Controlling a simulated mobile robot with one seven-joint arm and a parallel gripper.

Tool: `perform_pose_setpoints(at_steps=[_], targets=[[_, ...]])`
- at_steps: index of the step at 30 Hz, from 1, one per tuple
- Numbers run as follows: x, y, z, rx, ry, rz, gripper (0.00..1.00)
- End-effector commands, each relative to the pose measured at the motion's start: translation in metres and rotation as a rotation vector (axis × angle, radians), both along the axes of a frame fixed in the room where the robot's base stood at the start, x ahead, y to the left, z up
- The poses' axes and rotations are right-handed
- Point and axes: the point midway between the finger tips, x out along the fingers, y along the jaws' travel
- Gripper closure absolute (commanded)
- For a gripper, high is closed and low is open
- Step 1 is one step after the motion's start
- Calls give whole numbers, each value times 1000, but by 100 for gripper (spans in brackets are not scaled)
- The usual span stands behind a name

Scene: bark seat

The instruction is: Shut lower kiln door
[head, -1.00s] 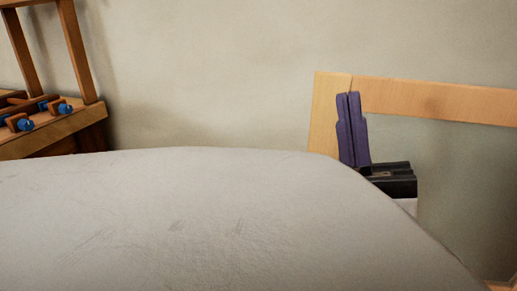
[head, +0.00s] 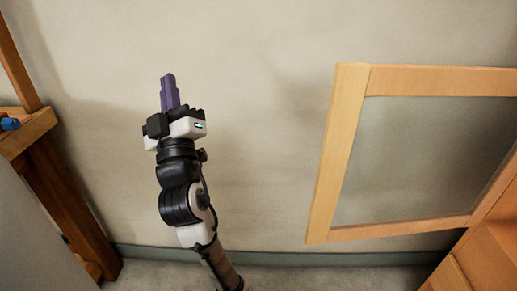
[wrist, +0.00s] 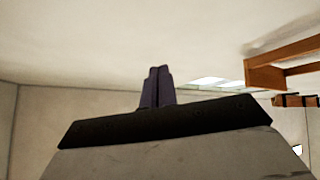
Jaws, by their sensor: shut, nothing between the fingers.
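A wood-framed glass door (head: 347,140) stands open on the right of the head view, with its lower part joining orange-brown wood at the bottom right. It is the only door in view; I cannot tell whether it is the lower kiln door. My gripper (head: 168,82) points up in the left middle of the head view, left of the door frame and apart from it in the picture. Its purple fingers are together and empty. They also show in the wrist view (wrist: 158,75), pointing toward a bare pale surface. No kiln body is clearly visible.
A wooden bench or rack (head: 65,200) with a blue part stands at the left edge. A pale wall (head: 260,110) fills the back, with a skirting strip (head: 285,257) at the floor. Between my gripper and the door frame, only wall shows.

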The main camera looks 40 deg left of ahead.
Motion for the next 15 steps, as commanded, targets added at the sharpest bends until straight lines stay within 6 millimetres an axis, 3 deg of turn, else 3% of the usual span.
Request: perform_pose_setpoints(at_steps=[1, 3, 7, 10, 15], targets=[[34, 10, -10, -108, 57, -156, 100], [77, 11, -39, -258, 131, -380, 100], [134, -13, -91, -528, 276, -783, 100], [155, -48, -125, -716, 388, -1082, 100], [147, -104, -160, -935, 555, -1493, 100]])
